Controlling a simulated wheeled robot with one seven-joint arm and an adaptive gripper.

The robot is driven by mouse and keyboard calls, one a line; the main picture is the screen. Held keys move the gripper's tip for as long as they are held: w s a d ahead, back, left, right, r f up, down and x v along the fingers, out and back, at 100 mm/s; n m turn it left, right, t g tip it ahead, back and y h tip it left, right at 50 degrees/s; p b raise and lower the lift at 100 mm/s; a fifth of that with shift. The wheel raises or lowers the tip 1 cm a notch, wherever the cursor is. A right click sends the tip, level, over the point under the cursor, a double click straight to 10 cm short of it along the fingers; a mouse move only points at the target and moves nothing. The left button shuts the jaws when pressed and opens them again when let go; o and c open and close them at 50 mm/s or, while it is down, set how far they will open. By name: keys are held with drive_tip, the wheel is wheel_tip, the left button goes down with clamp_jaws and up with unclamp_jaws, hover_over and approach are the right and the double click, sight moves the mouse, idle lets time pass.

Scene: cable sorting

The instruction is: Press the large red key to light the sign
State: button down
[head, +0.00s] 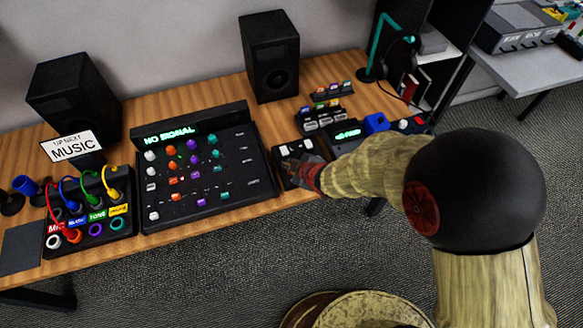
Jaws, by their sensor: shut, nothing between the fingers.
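My gripper (291,165) is shut and empty. It is at the small black key box (283,180) just right of the mixing console, and its tips are over or on that box; contact cannot be told. Pale keys show on the box around the tips. No large red key is clearly visible there; my gripper and arm hide part of the box. A white sign (72,147) reading "UP NEXT MUSIC" stands at the left. A display (170,134) on the console glows green with "NO SIGNAL".
The console (205,195) and a cable box (90,222) with coloured plugs fill the table's left half. Two black speakers (270,55) stand at the back. Small devices, including a blue block (377,123), lie beyond my arm. A teal-armed lamp stands at the back right.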

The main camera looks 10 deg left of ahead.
wheel_tip(320, 180, up, 6)
drive_tip(key=p, duration=0.4)
drive_tip(key=shift+p, duration=0.3)
idle(0.6)
